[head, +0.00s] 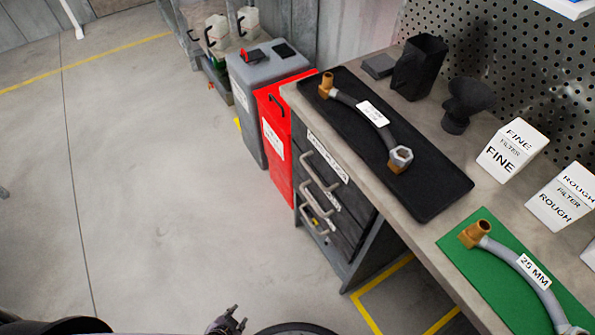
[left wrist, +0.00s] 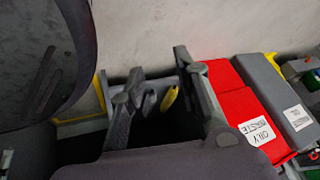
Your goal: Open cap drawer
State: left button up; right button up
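A dark drawer unit (head: 330,205) stands under the workbench, with several grey handles on its front. The top handle (head: 318,172) sits below a white label (head: 327,157) too small to read. I cannot tell which drawer is the cap drawer. The drawers look shut. My left gripper (head: 228,321) is at the bottom edge of the head view, apart from the drawers. In the left wrist view its two fingers (left wrist: 158,80) are spread with nothing held between them. My right gripper is not in view.
A red bin (head: 272,140) and a grey bin (head: 250,95) stand beside the drawers; the red one, labelled oily waste, also shows in the left wrist view (left wrist: 228,85). The bench (head: 410,205) overhangs to the right.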

aim_at(312, 173)
pick_arm(q)
jog(key=w+d+r+m+t+h+b, duration=0.2)
jog(key=w+d+r+m+t+b, duration=0.15)
jog(key=w+r, duration=0.45)
jog(key=w+d+r+m+t+h+b, duration=0.1)
jog(key=w+d+r+m+t+b, duration=0.1)
jog(key=w+r+m+t+b, duration=0.35)
jog(key=w+d+r+m+t+h+b, duration=0.1)
jog(key=d+r+m+h+b, duration=0.2)
jog(key=r, duration=0.7)
jog(key=w+d+r+m+t+h, duration=0.1)
jog(key=w+d+r+m+h, duration=0.3)
jog(key=r, duration=0.6)
jog(key=shift+m+y, duration=0.3)
jog(key=p+x, duration=0.1)
jog(key=x, duration=1.3)
jog(key=shift+w+d+r, duration=0.15)
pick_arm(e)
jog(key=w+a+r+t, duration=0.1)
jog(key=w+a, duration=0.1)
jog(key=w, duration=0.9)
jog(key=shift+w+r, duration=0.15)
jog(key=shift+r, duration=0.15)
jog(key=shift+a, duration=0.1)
pick_arm(q)
grip_shut()
